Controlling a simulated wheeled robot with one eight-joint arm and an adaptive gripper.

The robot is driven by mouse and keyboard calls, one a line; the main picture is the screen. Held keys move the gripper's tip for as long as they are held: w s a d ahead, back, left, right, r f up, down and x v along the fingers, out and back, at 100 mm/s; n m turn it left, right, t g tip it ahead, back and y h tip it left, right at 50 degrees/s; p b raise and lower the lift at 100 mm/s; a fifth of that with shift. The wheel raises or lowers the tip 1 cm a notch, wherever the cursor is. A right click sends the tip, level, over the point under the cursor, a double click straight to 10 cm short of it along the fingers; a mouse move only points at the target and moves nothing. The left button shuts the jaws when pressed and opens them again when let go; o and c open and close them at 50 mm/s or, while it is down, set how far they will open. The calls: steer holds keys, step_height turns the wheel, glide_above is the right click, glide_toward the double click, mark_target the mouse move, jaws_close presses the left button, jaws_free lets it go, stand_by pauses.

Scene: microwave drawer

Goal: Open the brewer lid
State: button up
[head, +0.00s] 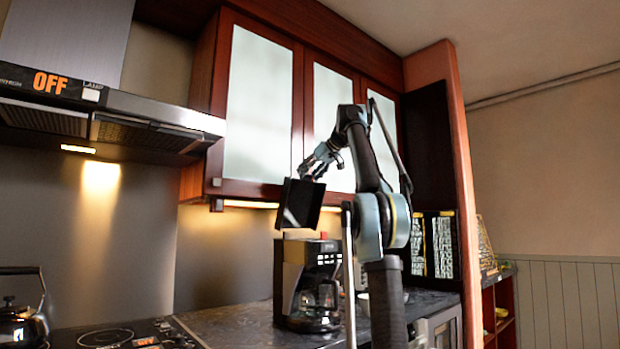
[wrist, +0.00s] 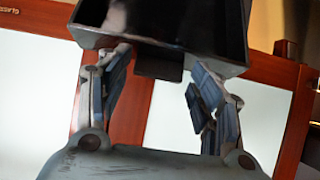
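The brewer (head: 292,277) is a black and silver coffee maker on the dark counter, with a glass carafe (head: 320,305) in it. Its dark lid (head: 300,204) stands raised and steeply tilted above the body. My gripper (head: 316,168) is just above the raised lid's upper edge in the head view. In the wrist view, the lid (wrist: 170,28) fills the top middle as a dark hollow box with a small tab. My gripper (wrist: 158,72) is open there, its fingers apart on either side of the tab. I cannot tell whether a finger touches the lid.
Wooden cabinets with pale panels (head: 258,105) hang close behind my gripper. A range hood (head: 150,110) is at upper left. A kettle (head: 20,322) stands by the cooktop (head: 110,338). The counter (head: 225,325) left of the brewer is clear.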

steer(key=shift+d, duration=0.15)
steer(key=shift+s+d+r, duration=0.1)
steer(key=shift+s, duration=0.05)
steer(key=v, duration=0.6)
steer(key=shift+s+d+r, duration=0.2)
steer(key=shift+s+d, duration=0.05)
stand_by(0.4)
steer(key=s+d+f+m+g+h, duration=0.2)
steer(key=s+f, duration=1.2)
steer(key=f, duration=1.2)
steer(key=s+d+f+m+g+h, duration=0.1)
steer(key=s+f+m+g+h, duration=0.1)
steer(key=s+f, duration=1.3)
steer(key=s+d+f+m+g+h, duration=0.2)
steer(key=s+f, duration=1.3)
steer(key=f, duration=2.2)
steer(key=shift+s+d+f+m+g+h, duration=0.3)
steer(key=shift+m+g+h, duration=0.2)
steer(key=shift+g, duration=0.2)
